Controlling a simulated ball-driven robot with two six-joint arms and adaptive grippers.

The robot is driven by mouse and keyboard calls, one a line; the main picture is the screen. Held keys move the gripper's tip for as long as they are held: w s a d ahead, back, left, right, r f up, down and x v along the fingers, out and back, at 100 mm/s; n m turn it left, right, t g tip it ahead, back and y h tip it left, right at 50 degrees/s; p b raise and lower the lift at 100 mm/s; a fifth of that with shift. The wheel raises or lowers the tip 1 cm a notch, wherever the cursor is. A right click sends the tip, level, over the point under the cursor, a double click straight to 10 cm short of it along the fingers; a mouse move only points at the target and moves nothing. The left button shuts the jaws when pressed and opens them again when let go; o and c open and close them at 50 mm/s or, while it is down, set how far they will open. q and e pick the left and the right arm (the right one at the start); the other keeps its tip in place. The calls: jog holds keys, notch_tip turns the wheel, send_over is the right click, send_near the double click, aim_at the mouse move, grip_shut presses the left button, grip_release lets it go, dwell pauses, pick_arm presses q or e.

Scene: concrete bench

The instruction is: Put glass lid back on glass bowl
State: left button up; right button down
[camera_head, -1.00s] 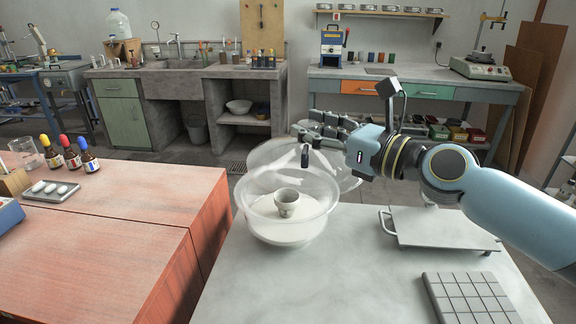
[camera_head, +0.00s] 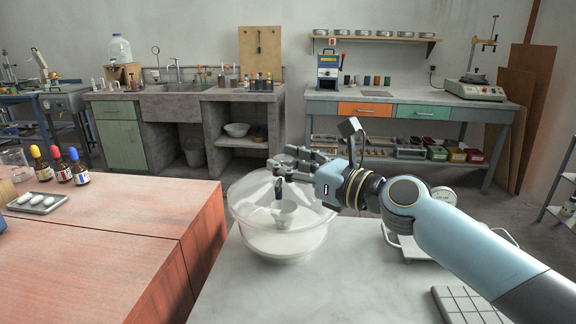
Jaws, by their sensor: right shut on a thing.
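The glass bowl (camera_head: 283,246) stands at the back left of the pale bench top, with a small pale cup (camera_head: 285,213) showing inside it. The clear glass lid (camera_head: 252,192) is over the bowl, its dark knob (camera_head: 279,189) upright near the middle. My right gripper (camera_head: 281,172) is above the lid and shut on it at the knob. Because both are clear, I cannot tell whether the lid's rim touches the bowl's rim all round. My left gripper is out of view.
A pale tray with handles (camera_head: 408,245) lies right of the bowl, partly behind my right arm. A grey tile grid (camera_head: 466,305) is at the front right. The red bench (camera_head: 90,250) is on the left. The pale bench's front middle is clear.

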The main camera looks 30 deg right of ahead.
jog(key=shift+f+b, duration=0.4)
jog(key=shift+f, duration=0.15)
jog(key=c, duration=0.9)
grip_release()
jog(key=shift+o, duration=0.2)
